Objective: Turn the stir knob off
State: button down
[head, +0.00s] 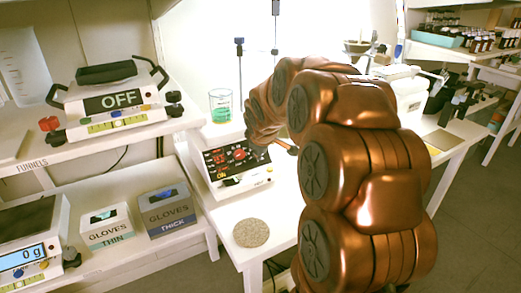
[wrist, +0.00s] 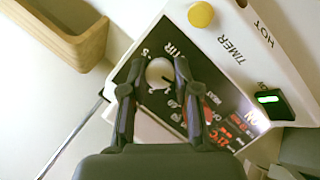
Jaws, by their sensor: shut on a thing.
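The stir knob (wrist: 159,73) is a round pale knob beside the letters "TIR" on the black panel in the wrist view. My gripper (wrist: 156,66) has its two dark fingers on either side of the knob and is shut on it. A short dark mark shows on the knob's lower right; the exact setting is hard to read. In the head view the white stirring hotplate (head: 203,178) stands on the bench, with red lit readouts and an "ON" label on its front. My gripper (head: 258,156) is at the panel's right side, partly hidden by my arm, which also hides the knob.
A beaker of green liquid (head: 221,108) stands on the hotplate. A yellow timer knob (wrist: 201,14) and a green-lit switch (wrist: 270,99) are near my fingers. A round cork mat (head: 251,233) lies in front.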

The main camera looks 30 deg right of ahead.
dwell(0.5)
jog(key=c, duration=0.8)
grip_release()
jog(key=shift+c, duration=0.2)
jog(key=shift+r, duration=0.1)
jog(key=v, duration=1.1)
jog(key=shift+s+a+r, duration=0.25)
jog(key=shift+s, duration=0.05)
